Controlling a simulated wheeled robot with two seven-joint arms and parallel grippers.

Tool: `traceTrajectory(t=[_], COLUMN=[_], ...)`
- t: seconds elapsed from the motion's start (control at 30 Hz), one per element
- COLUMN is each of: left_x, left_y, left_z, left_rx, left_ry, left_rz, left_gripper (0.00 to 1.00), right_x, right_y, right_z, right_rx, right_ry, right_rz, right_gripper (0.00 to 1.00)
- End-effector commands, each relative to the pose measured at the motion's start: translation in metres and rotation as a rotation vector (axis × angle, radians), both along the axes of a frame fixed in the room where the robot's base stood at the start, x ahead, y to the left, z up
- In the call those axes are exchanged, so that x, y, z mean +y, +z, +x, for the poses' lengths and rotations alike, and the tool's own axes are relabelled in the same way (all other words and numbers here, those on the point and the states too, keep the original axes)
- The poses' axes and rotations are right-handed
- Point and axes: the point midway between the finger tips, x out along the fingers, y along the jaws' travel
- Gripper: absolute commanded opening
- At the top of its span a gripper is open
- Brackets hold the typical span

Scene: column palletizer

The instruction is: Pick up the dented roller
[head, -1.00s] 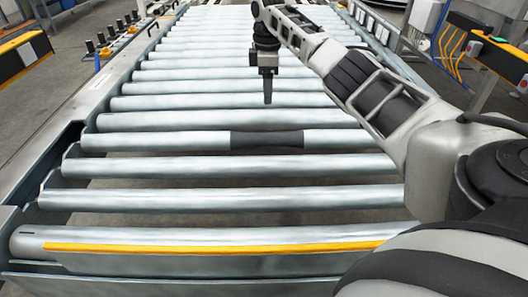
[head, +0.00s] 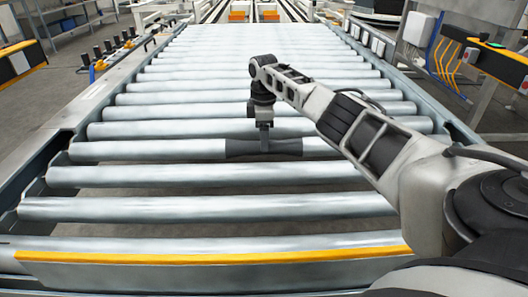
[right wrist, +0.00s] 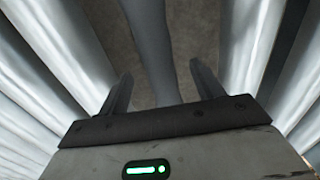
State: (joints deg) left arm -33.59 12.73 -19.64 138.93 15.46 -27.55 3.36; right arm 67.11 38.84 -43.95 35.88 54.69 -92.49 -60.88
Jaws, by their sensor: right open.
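The roller with a dark grey middle section (head: 150,151) lies across the conveyor, in line with the others. I take it for the dented one, though the dent itself is hard to make out. My right gripper (head: 264,148) points down at the dark section. In the right wrist view, the open fingers (right wrist: 163,88) stand on either side of a dull grey roller part (right wrist: 150,40), with a gap on both sides. How deep the fingertips reach is hard to tell. My left gripper is not in view.
Several silver rollers (head: 200,175) lie parallel in front of and behind it, with narrow gaps showing floor. Side rails (head: 60,150) bound the conveyor. A yellow-edged bar (head: 210,258) crosses the front. Orange objects (head: 238,15) stand at the far end.

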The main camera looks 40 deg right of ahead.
Motion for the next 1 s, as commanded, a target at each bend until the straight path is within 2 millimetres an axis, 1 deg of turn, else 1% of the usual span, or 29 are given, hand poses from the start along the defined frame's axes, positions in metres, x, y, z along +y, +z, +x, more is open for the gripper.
traceTrajectory(t=[0.03, 0.2, 0.5, 0.57, 0.6, 0.67, 0.7, 0.73, 0.77, 1.0], left_x=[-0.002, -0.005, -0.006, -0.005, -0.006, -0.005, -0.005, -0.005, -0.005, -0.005], left_y=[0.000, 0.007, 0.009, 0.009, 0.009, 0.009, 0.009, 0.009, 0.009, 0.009], left_z=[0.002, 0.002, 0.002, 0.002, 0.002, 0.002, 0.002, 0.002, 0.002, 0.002], left_rx=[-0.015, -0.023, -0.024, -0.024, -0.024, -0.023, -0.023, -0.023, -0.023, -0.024], left_ry=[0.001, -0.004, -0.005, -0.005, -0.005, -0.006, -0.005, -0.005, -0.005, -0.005], left_rz=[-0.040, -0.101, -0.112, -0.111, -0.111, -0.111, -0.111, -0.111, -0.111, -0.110], left_gripper=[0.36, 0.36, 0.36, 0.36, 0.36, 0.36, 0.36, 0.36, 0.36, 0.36], right_x=[0.000, -0.001, -0.001, -0.001, -0.001, -0.001, -0.001, -0.001, -0.001, -0.001], right_y=[-0.015, -0.033, -0.035, -0.035, -0.035, -0.035, -0.035, -0.035, -0.035, -0.032], right_z=[0.000, 0.000, 0.000, 0.000, 0.000, 0.000, 0.000, 0.000, 0.000, 0.002], right_rx=[0.003, 0.002, 0.001, 0.001, 0.001, 0.001, 0.001, 0.001, 0.001, -0.005], right_ry=[0.000, 0.002, 0.001, 0.001, 0.001, 0.001, 0.001, 0.001, 0.001, 0.002], right_rz=[0.000, -0.001, -0.001, -0.001, -0.001, -0.001, -0.001, -0.001, -0.001, 0.000], right_gripper=[0.66, 0.66, 0.66, 0.50, 0.38, 0.22, 0.11, 0.02, 0.00, 0.00])
